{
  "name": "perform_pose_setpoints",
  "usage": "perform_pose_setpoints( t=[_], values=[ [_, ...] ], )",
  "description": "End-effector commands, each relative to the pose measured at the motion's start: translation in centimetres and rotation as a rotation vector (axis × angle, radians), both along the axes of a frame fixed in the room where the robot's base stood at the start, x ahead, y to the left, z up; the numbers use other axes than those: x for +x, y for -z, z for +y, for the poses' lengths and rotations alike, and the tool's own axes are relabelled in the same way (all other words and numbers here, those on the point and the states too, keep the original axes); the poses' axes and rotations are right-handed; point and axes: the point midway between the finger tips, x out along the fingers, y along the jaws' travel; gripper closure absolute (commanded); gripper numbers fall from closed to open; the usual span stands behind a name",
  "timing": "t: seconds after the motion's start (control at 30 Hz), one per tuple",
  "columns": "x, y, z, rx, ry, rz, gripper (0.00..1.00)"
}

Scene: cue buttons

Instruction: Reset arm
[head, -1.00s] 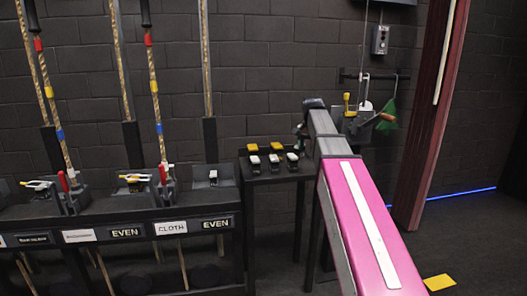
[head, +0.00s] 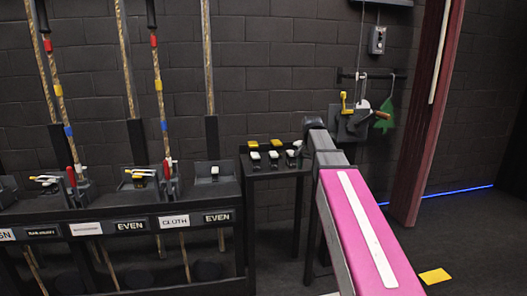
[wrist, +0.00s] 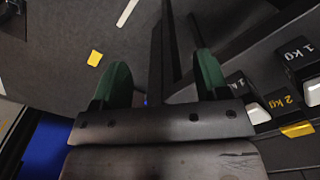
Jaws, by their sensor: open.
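My arm, with a pink panel and white stripe, reaches toward the back wall in the head view, and its far end is beside the small black table (head: 268,172). In the wrist view my gripper (wrist: 160,88) shows two green fingers spread well apart with nothing between them. In the head view the gripper is hidden behind my own arm. Weights marked 1 kg (wrist: 300,62) and 2 kg (wrist: 290,112) lie to the right of the fingers in the wrist view.
A black rack (head: 120,215) with ropes, levers and labels such as EVEN and CLOTH stands at the left. A dark red post (head: 425,130) stands at the right. A yellow floor marker (head: 435,276) lies on otherwise clear floor.

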Motion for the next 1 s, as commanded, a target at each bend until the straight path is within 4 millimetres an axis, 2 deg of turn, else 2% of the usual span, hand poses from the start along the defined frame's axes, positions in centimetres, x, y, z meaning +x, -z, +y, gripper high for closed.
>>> perform_pose_setpoints(
  t=[0.17, 0.37, 0.5, 0.7, 0.9, 1.0],
  values=[
    [-2.1, 4.9, 0.0, 0.000, -0.057, 0.004, 0.32],
    [-5.6, 12.1, 0.0, 0.000, -0.156, 0.004, 0.32],
    [-8.4, 16.9, 0.0, 0.000, -0.229, 0.003, 0.32],
    [-12.9, 22.9, 0.0, 0.000, -0.331, 0.003, 0.32],
    [-17.4, 27.7, 0.0, 0.000, -0.426, 0.001, 0.32],
    [-19.0, 29.2, 0.0, -0.001, -0.461, -0.001, 0.32]
  ],
)
